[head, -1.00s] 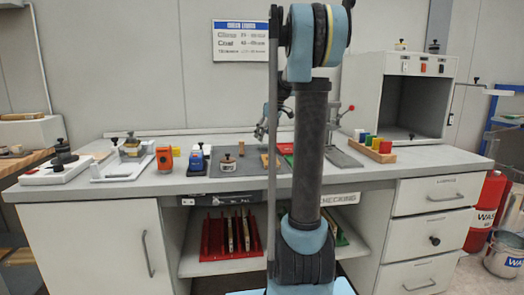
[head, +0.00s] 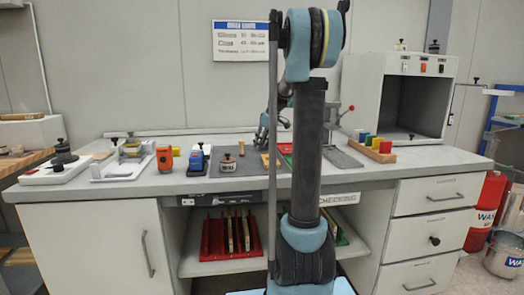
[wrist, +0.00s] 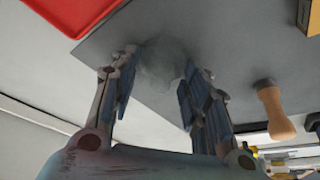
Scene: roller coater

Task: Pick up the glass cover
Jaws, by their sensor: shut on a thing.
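The glass cover (wrist: 160,62) is a faint, see-through shape between my fingers in the wrist view, over a dark grey mat (wrist: 118,32). Its outline is hard to make out. My gripper (wrist: 160,80) is shut on it, with a finger on either side. I cannot tell whether the cover still touches the mat. In the head view my gripper (head: 264,138) is small, low over the bench left of my arm column, and the cover cannot be made out there.
A red tray (wrist: 72,12) and a wooden handle (wrist: 274,112) lie near my gripper. On the bench (head: 420,158) stand an orange device (head: 164,159), a small round pot (head: 228,165) and a wooden block with coloured pieces (head: 370,151). A white open cabinet (head: 370,75) stands at the right.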

